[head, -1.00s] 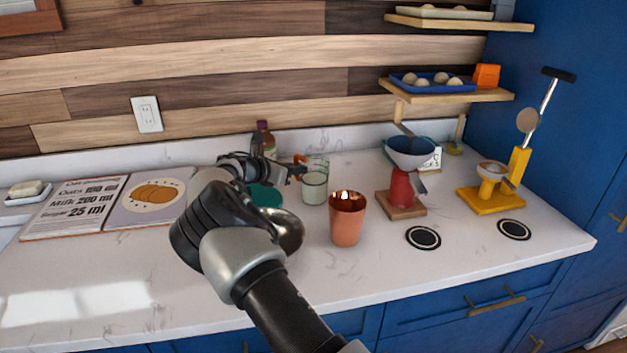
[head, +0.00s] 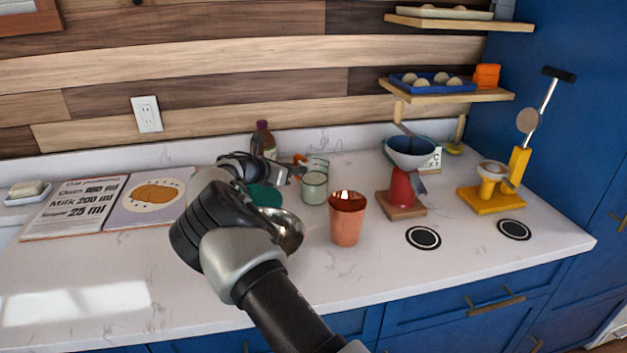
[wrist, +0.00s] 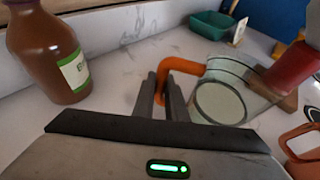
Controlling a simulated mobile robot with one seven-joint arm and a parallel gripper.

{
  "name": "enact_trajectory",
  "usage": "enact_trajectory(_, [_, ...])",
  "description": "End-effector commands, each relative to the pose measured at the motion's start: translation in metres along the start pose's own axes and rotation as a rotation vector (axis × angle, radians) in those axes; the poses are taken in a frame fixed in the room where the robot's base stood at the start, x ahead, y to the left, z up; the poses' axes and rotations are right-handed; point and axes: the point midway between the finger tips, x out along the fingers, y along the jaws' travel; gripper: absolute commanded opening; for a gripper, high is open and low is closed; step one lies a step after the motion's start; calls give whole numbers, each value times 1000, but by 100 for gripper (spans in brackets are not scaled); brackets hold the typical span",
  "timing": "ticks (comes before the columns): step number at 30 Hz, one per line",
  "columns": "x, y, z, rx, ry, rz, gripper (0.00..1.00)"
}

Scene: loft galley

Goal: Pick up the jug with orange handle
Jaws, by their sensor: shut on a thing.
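The jug with orange handle (head: 315,186) is a clear glass jug standing on the white counter near the back wall. In the wrist view the jug (wrist: 222,95) shows to the right of the fingers, with its orange handle (wrist: 183,70) reaching between them. My gripper (wrist: 165,90) is shut on the orange handle. In the head view my gripper (head: 292,172) comes at the jug from the left, and my wrist hides part of the handle. The jug looks upright; I cannot tell whether its base touches the counter.
A brown bottle (wrist: 48,50) stands left of the fingers. A copper cup (head: 347,220) is in front of the jug, and a metal bowl (head: 290,230) is partly behind my arm. A red grinder (head: 402,188) stands to the right. The front left counter is clear.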

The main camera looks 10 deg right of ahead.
Motion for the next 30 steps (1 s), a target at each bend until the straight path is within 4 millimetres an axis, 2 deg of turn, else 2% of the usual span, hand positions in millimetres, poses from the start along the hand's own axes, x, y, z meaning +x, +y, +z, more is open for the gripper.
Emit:
enact_trajectory(14, [-1,0,4,0,-2,0,0])
enact_trajectory(17, [-5,0,14,2,-3,0,0])
enact_trajectory(24, [-23,0,58,4,-3,2,0])
enact_trajectory(30, [-35,0,86,2,-2,1,0])
